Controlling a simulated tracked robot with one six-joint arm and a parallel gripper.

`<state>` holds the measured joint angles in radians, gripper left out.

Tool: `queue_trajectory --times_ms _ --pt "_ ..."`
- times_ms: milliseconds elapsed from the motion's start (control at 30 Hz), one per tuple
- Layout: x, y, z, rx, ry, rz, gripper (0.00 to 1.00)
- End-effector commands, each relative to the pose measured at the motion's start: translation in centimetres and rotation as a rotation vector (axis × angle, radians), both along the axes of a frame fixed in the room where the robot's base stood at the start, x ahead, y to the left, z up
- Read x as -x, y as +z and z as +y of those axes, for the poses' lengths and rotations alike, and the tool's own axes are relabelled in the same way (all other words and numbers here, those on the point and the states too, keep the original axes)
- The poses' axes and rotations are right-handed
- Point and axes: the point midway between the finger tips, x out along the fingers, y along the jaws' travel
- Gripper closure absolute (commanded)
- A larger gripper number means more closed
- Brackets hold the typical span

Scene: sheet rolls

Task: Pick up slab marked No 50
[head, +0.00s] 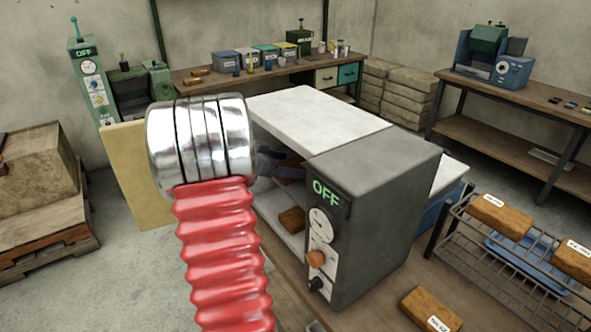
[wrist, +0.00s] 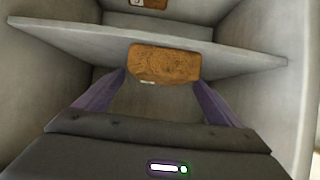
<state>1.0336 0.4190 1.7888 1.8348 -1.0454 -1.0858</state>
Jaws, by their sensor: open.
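In the wrist view, a brown slab (wrist: 165,62) lies on a grey shelf inside the machine, with a small light mark on its near edge too small to read. My gripper (wrist: 160,82) is open, its purple fingers on either side of the slab's near end; I cannot tell whether they touch it. In the head view, my gripper (head: 289,174) is partly hidden inside the grey machine (head: 385,200). Another slab (head: 291,219) lies lower in the machine. I cannot read No 50 on any slab.
The machine's panel reads OFF. A labelled slab (head: 431,310) lies on the table in front; a wire rack (head: 500,262) at right holds more slabs. The machine's grey walls enclose my gripper. A workbench (head: 275,68) with boxes stands behind.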

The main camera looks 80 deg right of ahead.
Motion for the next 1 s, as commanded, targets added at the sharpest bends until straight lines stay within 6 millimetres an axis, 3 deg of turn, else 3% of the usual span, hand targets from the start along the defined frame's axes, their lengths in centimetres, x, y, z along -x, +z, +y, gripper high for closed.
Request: queue_trajectory --times_ms 667,1000 --pt "0.60 -0.47 -0.68 0.000 0.001 0.000 0.12" --pt "0.59 -0.47 -0.67 0.000 0.000 0.000 0.36"
